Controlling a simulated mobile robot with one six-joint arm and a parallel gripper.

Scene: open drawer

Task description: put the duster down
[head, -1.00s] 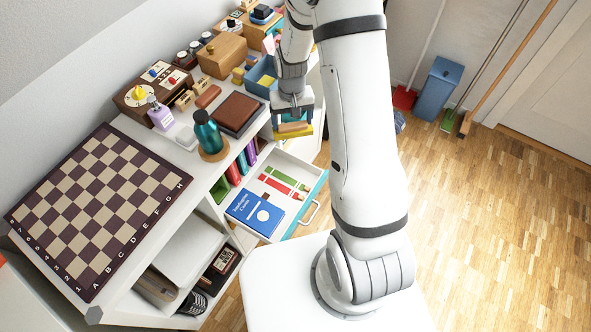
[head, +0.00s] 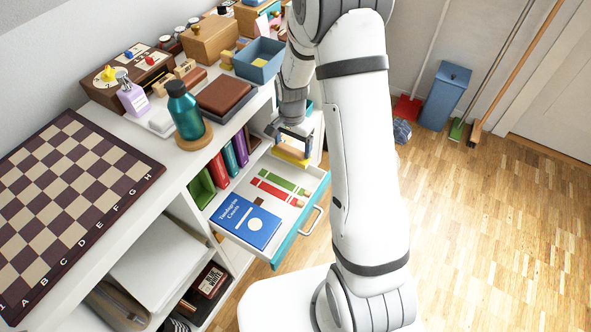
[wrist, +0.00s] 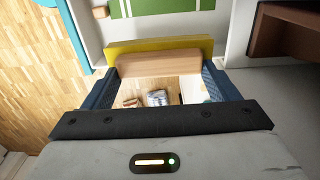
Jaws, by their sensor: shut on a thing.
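The duster (head: 291,156) is a wooden block with a yellow strip along one side. My gripper (head: 293,143) is shut on it and holds it level over the back right part of the open drawer (head: 318,184). In the wrist view the duster's yellow strip (wrist: 160,47) and wooden block lie across between the two blue fingers of my gripper (wrist: 160,68). I cannot tell whether the duster touches the drawer. In the drawer are a blue book (head: 246,222), red pieces (head: 275,190) and green pieces (head: 283,180).
The shelf top beside the drawer holds a teal bottle (head: 185,110), a brown box (head: 225,95), a blue bin (head: 259,60) and a chessboard (head: 70,190). Coloured binders (head: 230,160) stand beneath it. Bare drawer floor shows near the red pieces.

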